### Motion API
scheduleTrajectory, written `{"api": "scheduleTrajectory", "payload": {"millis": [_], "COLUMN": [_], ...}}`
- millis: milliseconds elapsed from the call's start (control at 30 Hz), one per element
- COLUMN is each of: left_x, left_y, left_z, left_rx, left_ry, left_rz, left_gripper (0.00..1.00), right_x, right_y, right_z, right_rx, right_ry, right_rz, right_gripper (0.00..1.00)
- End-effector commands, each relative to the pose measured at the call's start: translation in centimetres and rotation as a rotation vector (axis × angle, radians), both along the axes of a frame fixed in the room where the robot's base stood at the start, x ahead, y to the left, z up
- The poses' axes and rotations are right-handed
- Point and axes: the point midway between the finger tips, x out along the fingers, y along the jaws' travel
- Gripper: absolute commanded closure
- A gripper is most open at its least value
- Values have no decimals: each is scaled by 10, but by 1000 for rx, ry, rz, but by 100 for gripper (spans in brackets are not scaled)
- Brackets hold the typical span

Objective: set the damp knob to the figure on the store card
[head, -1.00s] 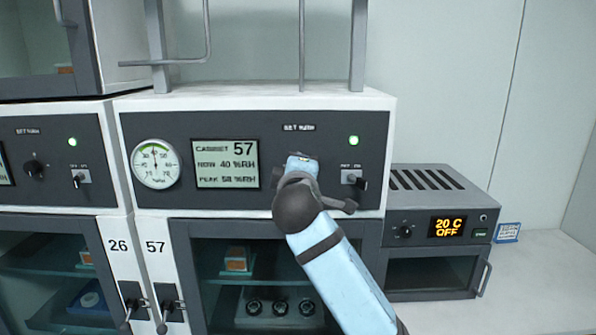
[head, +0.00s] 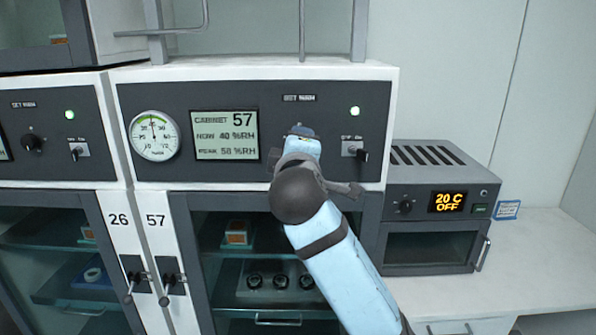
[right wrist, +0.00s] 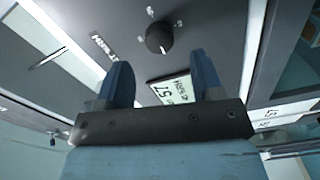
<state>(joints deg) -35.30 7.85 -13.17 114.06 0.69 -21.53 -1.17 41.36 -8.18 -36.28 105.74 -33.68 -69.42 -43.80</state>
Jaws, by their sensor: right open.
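The dark round knob (right wrist: 159,37) on the panel of cabinet 57 shows in the right wrist view, with a pale pointer mark. In the head view my right gripper (head: 302,130) covers that knob, below the "SET %RH" label (head: 299,98). The right wrist view shows my right gripper (right wrist: 163,78) open, its blue fingers apart and short of the knob, with nothing between them. The display (head: 225,134) reads cabinet 57, now 40 %RH, peak 58 %RH. A small blue-and-white card (head: 507,210) stands at the right; its writing is too small to read. My left gripper is out of view.
A round dial (head: 154,136) is left of the display. A similar knob (head: 33,143) is on cabinet 26. A small oven (head: 433,256) reading "20 C OFF" stands right.

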Motion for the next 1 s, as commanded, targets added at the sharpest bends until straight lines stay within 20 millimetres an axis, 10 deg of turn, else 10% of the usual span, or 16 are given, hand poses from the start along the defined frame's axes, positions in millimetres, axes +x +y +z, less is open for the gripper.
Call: {"api": "scheduleTrajectory", "payload": {"millis": [400, 867, 1000], "left_x": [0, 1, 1], "left_y": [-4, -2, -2], "left_z": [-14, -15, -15], "left_rx": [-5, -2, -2], "left_ry": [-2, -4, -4], "left_rz": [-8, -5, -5], "left_gripper": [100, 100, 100], "right_x": [-78, -85, -83], "right_y": [0, -1, -16], "right_z": [-1, -2, -33], "right_rx": [2, 3, 61], "right_ry": [0, 5, 77], "right_rz": [1, -1, -8], "right_gripper": [39, 39, 39]}}
